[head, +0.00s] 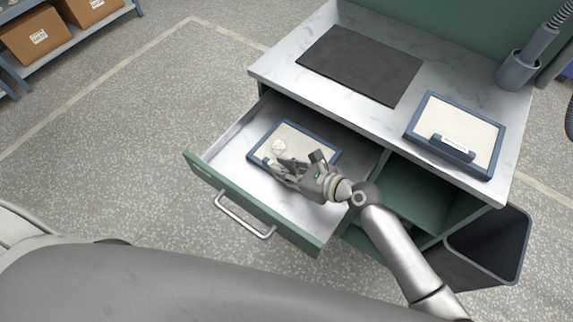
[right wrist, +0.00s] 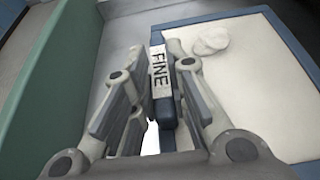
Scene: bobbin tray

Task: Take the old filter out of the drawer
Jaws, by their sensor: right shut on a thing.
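The old filter (head: 306,146) lies flat in the open drawer (head: 232,150). It has a blue frame, a cream face and a pale round patch (head: 279,147). My right gripper (head: 273,169) reaches over it from the right and is shut on the filter's blue grip at the frame edge. In the right wrist view the two fingers stand either side of this grip, with its white label "FINE" (right wrist: 159,75) between them. The cream face (right wrist: 268,85) lies to the right. The gripper hides part of the filter's near side. My left gripper is not in view.
A second blue-framed filter (head: 468,120) with a grip lies on the worktop's right. A dark mat (head: 362,62) lies at the back left. The drawer's green front (head: 240,205) stands near the gripper. A dark bin (head: 490,245) is at the right.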

